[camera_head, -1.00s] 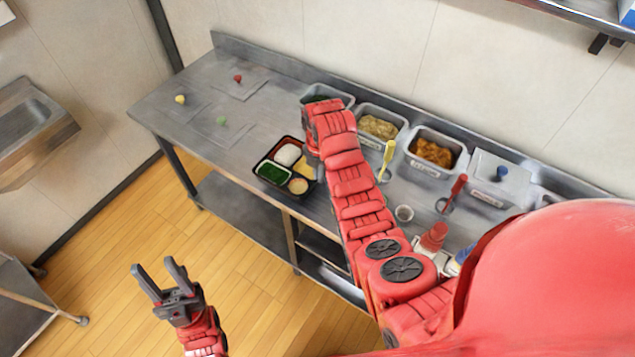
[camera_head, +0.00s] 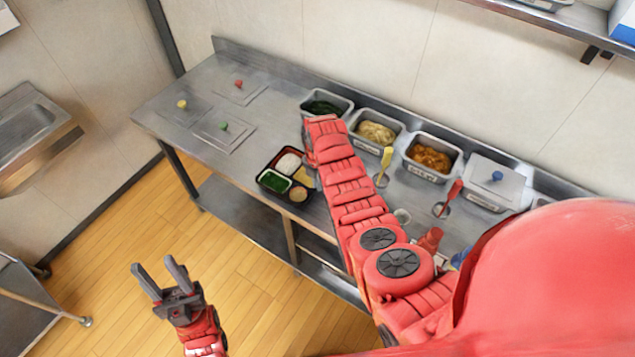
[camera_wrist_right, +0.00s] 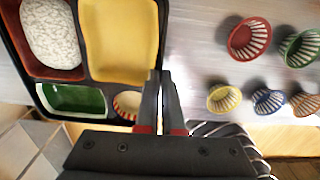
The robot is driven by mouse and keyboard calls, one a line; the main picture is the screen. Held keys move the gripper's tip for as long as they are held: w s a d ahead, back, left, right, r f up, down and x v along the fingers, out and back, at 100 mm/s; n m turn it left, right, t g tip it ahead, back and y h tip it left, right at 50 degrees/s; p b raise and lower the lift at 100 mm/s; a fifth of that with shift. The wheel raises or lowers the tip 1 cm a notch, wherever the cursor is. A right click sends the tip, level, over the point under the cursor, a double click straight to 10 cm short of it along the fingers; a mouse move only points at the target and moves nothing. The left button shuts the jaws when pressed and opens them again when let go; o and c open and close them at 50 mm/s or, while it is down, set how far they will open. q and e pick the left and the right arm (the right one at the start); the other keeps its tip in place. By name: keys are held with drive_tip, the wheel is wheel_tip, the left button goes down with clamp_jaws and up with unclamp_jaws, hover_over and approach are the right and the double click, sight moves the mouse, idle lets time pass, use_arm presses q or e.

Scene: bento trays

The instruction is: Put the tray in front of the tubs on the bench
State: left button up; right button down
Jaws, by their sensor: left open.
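The tray (camera_head: 262,186) is a dark bento box with white, yellow, green and beige food compartments. It is at the bench's front part, in front of the leftmost tub. The tubs (camera_head: 350,139) stand along the back of the bench (camera_head: 185,130); three show green, pale and orange food, and another has a lid. My right gripper (camera_wrist_right: 160,78) is closed on the tray's (camera_wrist_right: 162,25) rim; in the head view my arm hides it. I cannot tell whether the tray touches the bench. My left gripper (camera_head: 160,270) is open and empty over the floor.
Lids with red (camera_head: 238,84), yellow and green knobs lie on the bench's left part. Yellow (camera_head: 385,160) and red (camera_head: 452,190) utensils stand in front of the tubs. Several ribbed coloured cups (camera_wrist_right: 250,38) show beside the tray in the right wrist view.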

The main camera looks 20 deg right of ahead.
drive_tip(key=c, duration=1.5)
unclamp_jaws()
drive_tip(key=shift+f, duration=0.2)
drive_tip(key=o, duration=0.4)
drive_tip(key=shift+o, duration=0.2)
drive_tip(key=shift+r, duration=0.1)
